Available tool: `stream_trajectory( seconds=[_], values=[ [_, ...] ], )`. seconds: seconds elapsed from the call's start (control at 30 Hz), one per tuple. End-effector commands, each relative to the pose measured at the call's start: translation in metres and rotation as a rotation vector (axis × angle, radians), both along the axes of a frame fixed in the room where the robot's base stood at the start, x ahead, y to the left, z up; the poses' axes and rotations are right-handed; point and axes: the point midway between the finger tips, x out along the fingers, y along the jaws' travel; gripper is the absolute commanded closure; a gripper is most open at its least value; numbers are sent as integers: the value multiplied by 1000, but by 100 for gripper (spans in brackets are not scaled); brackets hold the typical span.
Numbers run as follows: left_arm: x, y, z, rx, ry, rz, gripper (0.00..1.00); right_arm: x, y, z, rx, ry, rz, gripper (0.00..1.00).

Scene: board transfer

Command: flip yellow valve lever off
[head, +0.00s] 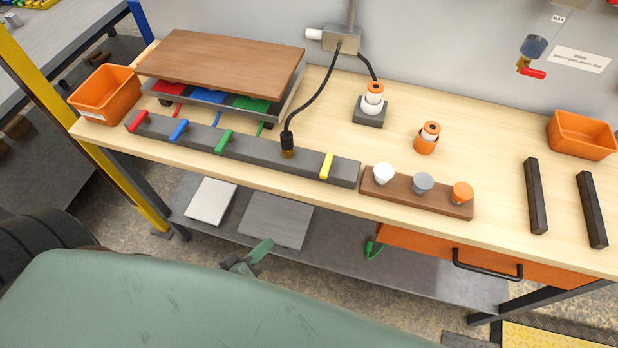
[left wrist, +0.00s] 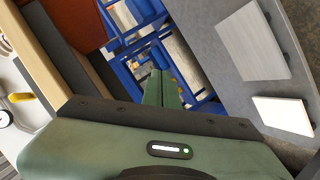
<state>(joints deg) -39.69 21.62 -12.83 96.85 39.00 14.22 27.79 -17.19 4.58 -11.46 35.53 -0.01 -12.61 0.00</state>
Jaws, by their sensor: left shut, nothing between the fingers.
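The yellow valve lever (head: 327,165) stands near the right end of a long dark grey bar (head: 255,147) on the workbench. It slants slightly, its top leaning right. Red (head: 137,121), blue (head: 179,130) and green (head: 224,140) levers sit further left on the same bar. My left gripper (head: 262,248) is green, shut and empty. It is in front of the bench, below the front edge in the picture, apart from every lever. Its closed fingers (left wrist: 161,88) also show in the left wrist view. My right gripper is out of view.
A black cable with a plug (head: 287,142) meets the bar left of the yellow lever. A brown block with white, grey and orange knobs (head: 417,191) lies right of it. A wooden board (head: 222,62) rests at the back left. The lower shelf holds flat plates (head: 276,220).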

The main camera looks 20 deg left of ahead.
Motion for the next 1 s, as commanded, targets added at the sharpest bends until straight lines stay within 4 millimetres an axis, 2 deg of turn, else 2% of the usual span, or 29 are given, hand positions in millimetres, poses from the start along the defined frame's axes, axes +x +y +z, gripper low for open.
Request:
stream_trajectory(
  seconds=[0.03,0.1,0.2,0.3,0.4,0.5,0.6,1.0],
  values=[
    [5,-5,27,-84,-53,24,100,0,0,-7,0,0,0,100],
    [12,-10,67,-208,-120,61,100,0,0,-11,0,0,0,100],
    [16,-16,119,-376,-193,103,100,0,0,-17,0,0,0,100],
    [17,-19,160,-518,-245,134,100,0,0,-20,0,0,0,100],
    [16,-21,187,-616,-274,154,100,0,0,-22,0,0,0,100],
    [15,-21,203,-672,-288,166,100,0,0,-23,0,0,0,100],
    [15,-21,209,-693,-294,170,100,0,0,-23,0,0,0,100],
    [21,-22,210,-690,-296,169,100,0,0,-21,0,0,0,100]
  ],
)
